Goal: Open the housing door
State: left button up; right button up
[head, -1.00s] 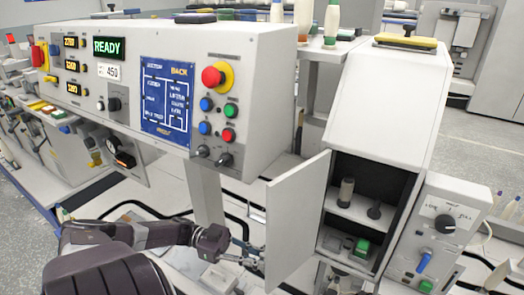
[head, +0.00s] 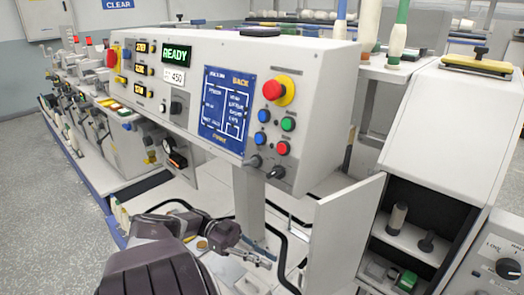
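The housing (head: 445,125) is a pale cabinet at the right of the head view. Its flat white door (head: 342,238) stands swung open on the left side of the opening. The dark interior shows a shelf with a grey bobbin-like post (head: 397,218) and a dark knob (head: 427,241), and a green block (head: 407,281) below. My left gripper (head: 262,262) is low in the middle, left of the door, with a visible gap between it and the panel. Its fingers are small and I cannot tell whether they are open. My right gripper is out of view.
A control console (head: 225,90) with a READY display and a red stop button (head: 272,90) spans the upper middle. A grey box with a dial (head: 508,268) stands right of the housing. Black cables (head: 283,255) run behind my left gripper.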

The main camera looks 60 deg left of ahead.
pick_arm(q)
jog(key=shift+s+a, duration=0.3)
jog(key=shift+a, duration=0.15)
dwell(0.6)
